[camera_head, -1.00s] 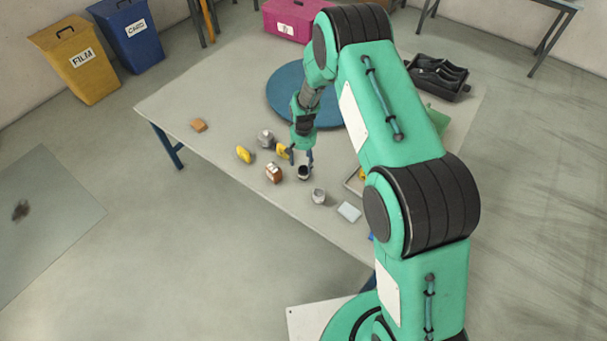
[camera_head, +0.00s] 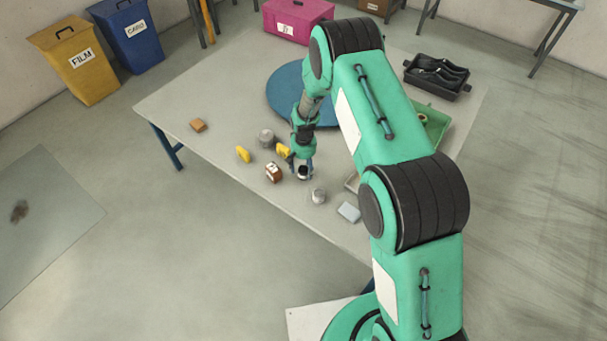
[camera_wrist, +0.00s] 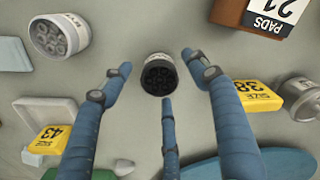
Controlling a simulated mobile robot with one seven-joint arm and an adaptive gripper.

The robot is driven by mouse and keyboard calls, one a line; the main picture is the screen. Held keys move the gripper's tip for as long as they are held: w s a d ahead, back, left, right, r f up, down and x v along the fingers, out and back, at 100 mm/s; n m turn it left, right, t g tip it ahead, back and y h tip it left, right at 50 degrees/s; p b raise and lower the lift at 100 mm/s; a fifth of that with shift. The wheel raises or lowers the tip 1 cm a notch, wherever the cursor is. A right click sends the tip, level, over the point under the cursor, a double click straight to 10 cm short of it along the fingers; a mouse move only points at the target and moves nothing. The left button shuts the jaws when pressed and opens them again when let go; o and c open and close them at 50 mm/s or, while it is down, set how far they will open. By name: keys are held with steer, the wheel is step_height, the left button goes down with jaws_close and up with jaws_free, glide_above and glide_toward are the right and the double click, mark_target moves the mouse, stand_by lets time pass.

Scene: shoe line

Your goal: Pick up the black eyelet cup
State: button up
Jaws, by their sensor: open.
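The black eyelet cup (camera_wrist: 158,77) is a small round cup with a pale label band and dark contents, upright on the table. In the wrist view it lies between the tips of my open gripper (camera_wrist: 160,75), whose blue fingers stand around it with gaps at the sides. The lower middle finger's tip is close to its rim; I cannot tell whether it touches. In the head view the cup (camera_head: 303,173) is partly hidden by my gripper (camera_head: 301,167), which is low over the table.
A similar pale cup (camera_wrist: 60,38) stands close by. A brown PADS box (camera_head: 273,173), yellow size tags (camera_head: 243,155) and a grey canister (camera_head: 266,138) sit left of my gripper. A light grey block (camera_head: 349,212) lies to the right.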

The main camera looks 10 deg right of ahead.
steer(key=shift+f, duration=1.2)
steer(key=shift+c, duration=0.5)
steer(key=c, duration=1.3)
